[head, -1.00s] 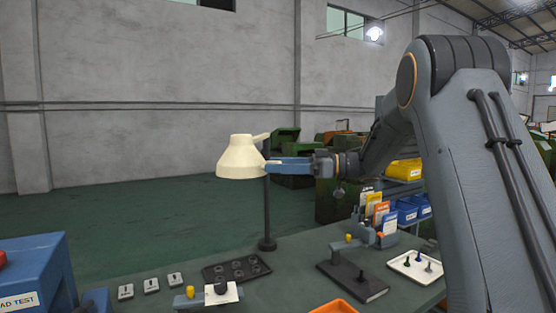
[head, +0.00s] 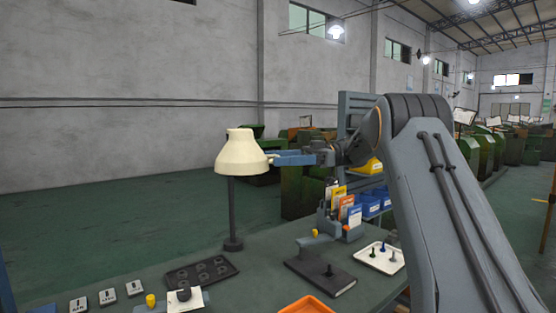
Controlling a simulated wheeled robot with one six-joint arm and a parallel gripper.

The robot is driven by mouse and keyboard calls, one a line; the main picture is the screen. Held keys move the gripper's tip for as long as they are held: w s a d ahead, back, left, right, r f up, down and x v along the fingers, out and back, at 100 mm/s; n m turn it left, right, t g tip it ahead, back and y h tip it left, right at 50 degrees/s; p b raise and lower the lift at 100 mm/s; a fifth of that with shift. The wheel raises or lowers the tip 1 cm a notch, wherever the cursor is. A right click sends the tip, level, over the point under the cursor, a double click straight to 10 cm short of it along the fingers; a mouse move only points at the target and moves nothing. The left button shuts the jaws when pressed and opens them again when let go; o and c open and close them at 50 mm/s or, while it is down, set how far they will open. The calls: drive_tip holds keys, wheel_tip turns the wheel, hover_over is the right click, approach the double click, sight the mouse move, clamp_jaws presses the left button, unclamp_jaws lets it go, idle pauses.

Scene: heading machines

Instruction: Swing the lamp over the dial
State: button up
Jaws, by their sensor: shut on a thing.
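The lamp has a cream shade (head: 243,153) on a dark upright post (head: 231,212) with a round foot on the green bench. The shade hangs above the bench, over and slightly right of the post. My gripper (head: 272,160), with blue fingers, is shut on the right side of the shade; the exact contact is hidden. No clear dial face shows. A small dark round piece (head: 184,291) sits on a white card near the front edge, beside a yellow knob; I cannot tell whether it is the dial.
A black tray with round pockets (head: 202,271) lies near the post. A dark stand plate (head: 325,281), a white tray with small pegs (head: 381,259) and an orange bin (head: 306,305) are to the right. Three small labelled blocks (head: 107,297) lie at front left.

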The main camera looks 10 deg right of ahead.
drive_tip(key=shift+a, duration=0.1)
drive_tip(key=o, duration=1.2)
drive_tip(key=shift+a, duration=0.1)
drive_tip(key=shift+o, duration=0.2)
drive_tip(key=shift+r, duration=0.1)
drive_tip(key=shift+r, duration=0.25)
wheel_tip(320, 180, up, 9)
drive_tip(key=b, duration=0.3)
drive_tip(key=shift+r, duration=0.2)
